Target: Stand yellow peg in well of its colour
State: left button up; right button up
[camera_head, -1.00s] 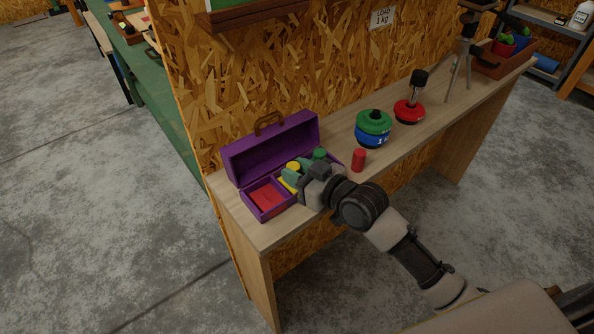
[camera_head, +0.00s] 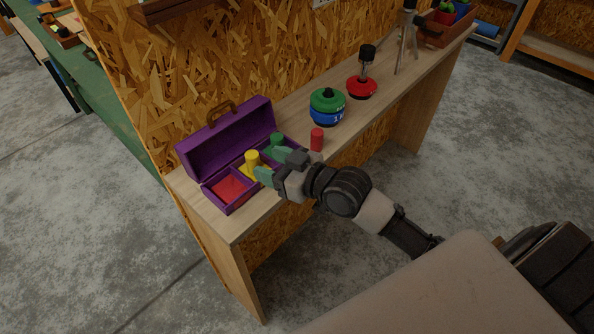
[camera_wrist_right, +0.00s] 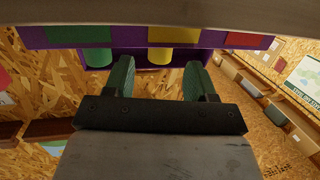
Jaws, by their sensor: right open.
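The yellow peg (camera_head: 252,157) stands upright in the middle, yellow-floored well (camera_head: 256,174) of the open purple box (camera_head: 227,207). In the right wrist view, which is upside down, the yellow peg (camera_wrist_right: 160,56) shows just beyond my fingertips, between their lines. My right gripper (camera_head: 267,164) is open and empty, its green-padded fingers on the near side of the peg. It seems clear of the peg. Part of the yellow well is hidden behind a finger. My left gripper is not in view.
A green peg (camera_head: 277,139) stands in the box's green well, close to my right gripper. The red well (camera_head: 229,188) is empty. A red peg (camera_head: 317,139) stands on the bench (camera_head: 300,97). Green and blue weights (camera_head: 327,103) and a red-based stand (camera_head: 361,88) are farther along.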

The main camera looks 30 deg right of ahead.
jog(key=v, duration=0.8)
